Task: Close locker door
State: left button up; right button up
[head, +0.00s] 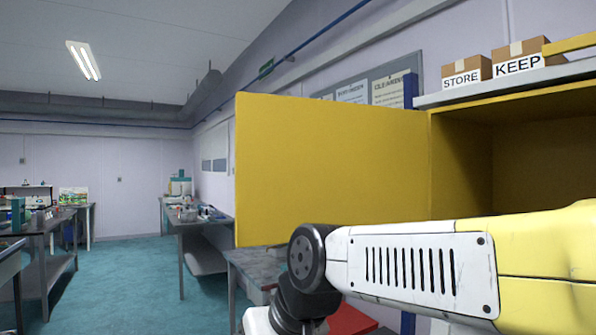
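The locker door (330,165) is a flat yellow panel in the middle of the head view. It stands wide open, swung out to the left from the locker. The yellow locker (465,160) is at the right, and the part of its inside that shows looks empty. My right arm comes in from the right, in front of the locker opening and the door's lower right part, hiding both there. I cannot tell whether the arm touches the door. Neither gripper is in view.
A grey table (250,262) is below the door. A bench (190,218) stands farther back. Open blue floor (130,275) lies at the left, with workbenches (40,230) beyond.

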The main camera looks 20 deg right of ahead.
aim_at(298, 161)
jog(key=i+z, duration=0.4)
jog(key=i+j+z, duration=0.15)
jog(key=z, duration=0.3)
jog(key=i+j+z, duration=0.15)
jog(key=z, duration=0.25)
jog(key=i+j+z, duration=0.1)
jog(key=z, duration=0.3)
jog(key=j+z, duration=0.4)
jog(key=i+j+z, duration=0.1)
jog(key=z, duration=0.3)
jog(key=j+z, duration=1.3)
jog(key=k+l, duration=0.2)
jog(key=k, duration=0.2)
jog(key=j+z, duration=0.05)
